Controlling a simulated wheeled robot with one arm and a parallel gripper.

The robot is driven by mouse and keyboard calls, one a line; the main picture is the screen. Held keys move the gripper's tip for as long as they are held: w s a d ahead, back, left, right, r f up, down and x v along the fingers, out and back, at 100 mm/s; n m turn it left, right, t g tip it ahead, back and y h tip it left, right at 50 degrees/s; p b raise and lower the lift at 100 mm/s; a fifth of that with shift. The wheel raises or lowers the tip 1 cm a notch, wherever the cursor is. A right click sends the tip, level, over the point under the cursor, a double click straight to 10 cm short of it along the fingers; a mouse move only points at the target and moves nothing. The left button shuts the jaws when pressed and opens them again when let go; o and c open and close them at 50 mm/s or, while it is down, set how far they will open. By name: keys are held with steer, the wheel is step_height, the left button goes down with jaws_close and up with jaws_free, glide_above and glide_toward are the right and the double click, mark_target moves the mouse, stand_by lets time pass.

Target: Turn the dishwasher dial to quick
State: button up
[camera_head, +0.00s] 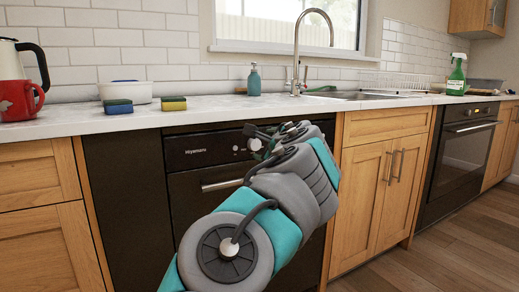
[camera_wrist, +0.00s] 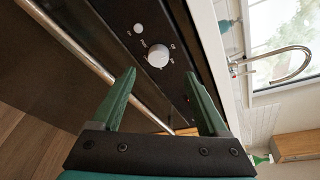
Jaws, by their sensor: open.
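The dishwasher (camera_head: 195,225) is a dark front under the counter with a black control panel at its top. In the wrist view its round white dial (camera_wrist: 158,56) has small printed labels around it, too small to read, so its setting cannot be told. A smaller white button (camera_wrist: 138,28) sits beside it. My gripper (camera_wrist: 160,75) is open in front of the panel, its two green fingers apart, with the dial roughly between and beyond the tips. I see no contact. In the head view my gripper (camera_head: 250,138) is at the panel and my arm hides part of it.
A metal handle bar (camera_head: 222,185) sticks out below the panel; it also shows in the wrist view (camera_wrist: 70,45). The counter (camera_head: 210,104) overhangs above, with two sponges (camera_head: 118,107), a red mug (camera_head: 18,100) and a soap bottle (camera_head: 254,80). Wooden cabinets stand on both sides.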

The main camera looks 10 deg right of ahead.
mark_target(255, 144)
steer(key=shift+x, duration=3.95)
steer(key=shift+f, duration=0.15)
steer(key=shift+s, duration=0.1)
jaws_close()
